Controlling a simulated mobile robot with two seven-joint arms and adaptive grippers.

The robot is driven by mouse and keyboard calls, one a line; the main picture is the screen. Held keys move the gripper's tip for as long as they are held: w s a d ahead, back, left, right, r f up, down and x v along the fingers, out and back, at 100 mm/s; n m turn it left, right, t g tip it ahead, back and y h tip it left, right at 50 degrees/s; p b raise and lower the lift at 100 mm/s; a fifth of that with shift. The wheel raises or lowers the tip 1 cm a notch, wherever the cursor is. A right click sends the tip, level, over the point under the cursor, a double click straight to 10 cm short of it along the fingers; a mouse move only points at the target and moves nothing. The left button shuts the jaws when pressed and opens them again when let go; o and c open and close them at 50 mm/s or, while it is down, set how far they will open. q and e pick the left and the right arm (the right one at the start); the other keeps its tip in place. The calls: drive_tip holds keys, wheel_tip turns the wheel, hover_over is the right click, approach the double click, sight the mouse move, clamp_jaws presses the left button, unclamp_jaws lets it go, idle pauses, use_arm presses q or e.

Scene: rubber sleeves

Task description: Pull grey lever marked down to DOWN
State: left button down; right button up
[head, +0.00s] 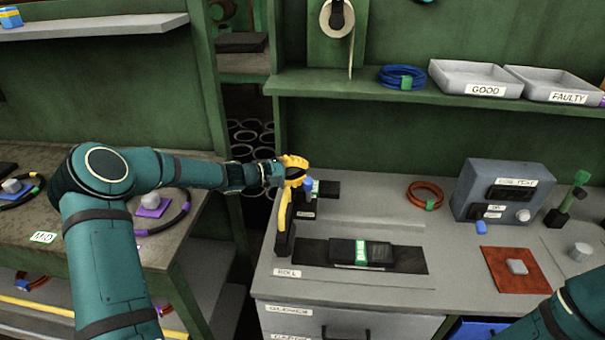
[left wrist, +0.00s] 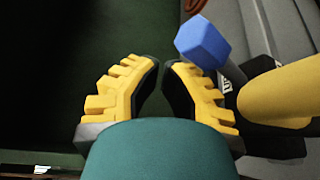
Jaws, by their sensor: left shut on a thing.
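My left gripper (head: 295,168) has yellow fingers and is at the left end of the bench. In the left wrist view its two fingers (left wrist: 162,68) are close together, with a narrow gap at the tips. A grey lever (left wrist: 235,73) with a blue knob (left wrist: 203,43) is at the right fingertip; the knob also shows in the head view (head: 308,184). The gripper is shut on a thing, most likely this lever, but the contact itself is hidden. A thick yellow arm (head: 283,215) stands beside it. No DOWN marking is readable. My right gripper is out of view.
A black block with a green band (head: 361,253) lies on the grey bench (head: 450,285). An orange ring (head: 425,194), a grey test box (head: 502,190) and a red-brown mat (head: 515,270) are farther right. A dark gap lies left of the bench.

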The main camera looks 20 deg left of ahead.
use_arm(q)
drive_tip(key=shift+s, duration=0.25)
use_arm(e)
drive_tip(key=shift+s+f, duration=0.1)
drive_tip(key=shift+f, duration=0.1)
idle(0.3)
